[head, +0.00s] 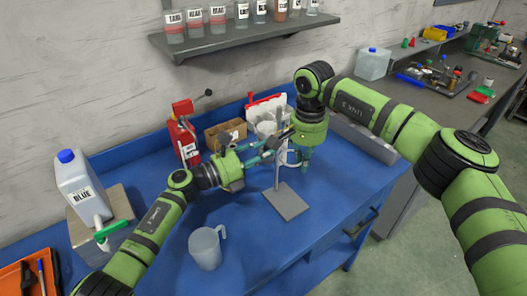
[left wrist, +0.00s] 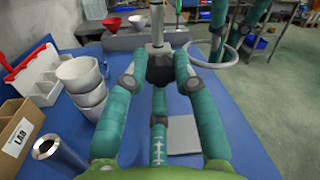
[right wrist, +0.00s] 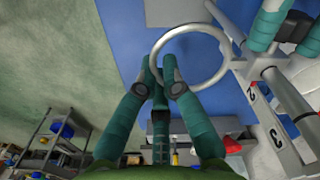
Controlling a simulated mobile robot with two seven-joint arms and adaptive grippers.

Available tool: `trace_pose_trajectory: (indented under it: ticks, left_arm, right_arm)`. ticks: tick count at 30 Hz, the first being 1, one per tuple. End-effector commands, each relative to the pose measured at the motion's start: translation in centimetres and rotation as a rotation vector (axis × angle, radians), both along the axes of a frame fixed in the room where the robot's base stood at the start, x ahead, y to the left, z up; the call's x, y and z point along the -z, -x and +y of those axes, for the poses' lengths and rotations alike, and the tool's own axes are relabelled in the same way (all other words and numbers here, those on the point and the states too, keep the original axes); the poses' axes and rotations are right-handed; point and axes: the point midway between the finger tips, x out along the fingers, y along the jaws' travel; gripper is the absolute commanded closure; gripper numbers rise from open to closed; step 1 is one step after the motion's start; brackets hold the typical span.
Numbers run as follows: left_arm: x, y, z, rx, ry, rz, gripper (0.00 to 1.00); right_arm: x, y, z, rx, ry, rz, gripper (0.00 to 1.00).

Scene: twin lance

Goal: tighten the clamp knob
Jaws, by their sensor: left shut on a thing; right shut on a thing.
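A stand with a grey base plate (head: 286,201) and an upright rod (head: 277,170) stands on the blue bench. My left gripper (head: 272,146) reaches it from the left, fingers shut on a dark clamp knob (left wrist: 160,70). The plate (left wrist: 185,138) shows below the fingers in the left wrist view. My right gripper (right wrist: 158,72) comes from above, right of the rod, with its fingers shut on the rim of a pale ring (right wrist: 222,57). The ring also shows in the left wrist view (left wrist: 237,48).
A clear jug (head: 205,248) stands at the bench front. A BLUE canister (head: 78,182) is at left, a red device (head: 184,138) behind. A cardboard box (head: 222,134) and white cups (left wrist: 80,75) stand close by my left gripper. The bench's front right is clear.

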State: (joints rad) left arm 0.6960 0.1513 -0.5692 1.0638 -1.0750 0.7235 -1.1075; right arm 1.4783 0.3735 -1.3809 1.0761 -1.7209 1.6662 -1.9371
Motion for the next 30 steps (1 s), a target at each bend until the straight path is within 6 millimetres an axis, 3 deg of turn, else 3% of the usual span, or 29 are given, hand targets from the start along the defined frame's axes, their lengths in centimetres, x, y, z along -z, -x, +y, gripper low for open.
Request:
trace_pose_trajectory:
  ticks: [10,11,12,23,26,30]
  left_arm:
    - [0.1,-0.1,0.2,-0.003,-0.004,-0.002,1.0]
    - [0.1,-0.1,0.2,-0.004,-0.004,-0.002,0.64]
    - [0.1,-0.1,0.2,-0.004,-0.004,-0.002,0.48]
    - [-0.1,0.0,0.1,-0.002,-0.003,-0.002,0.48]
    - [-1.0,-0.1,0.1,0.0,-0.005,-0.005,0.48]
    - [-3.5,0.0,0.1,0.0,-0.004,-0.009,0.48]
  right_arm:
    - [0.0,-0.1,-0.3,0.006,0.005,-0.001,1.0]
    - [0.0,-0.1,-0.3,0.006,0.005,-0.001,1.0]
    - [0.0,-0.1,-0.3,0.005,0.005,-0.001,1.0]
    - [0.0,0.0,-0.1,0.002,0.001,0.0,1.0]
    - [0.0,0.0,0.0,0.001,0.0,-0.001,1.0]
    - [0.0,0.0,0.0,0.0,0.0,0.0,1.0]
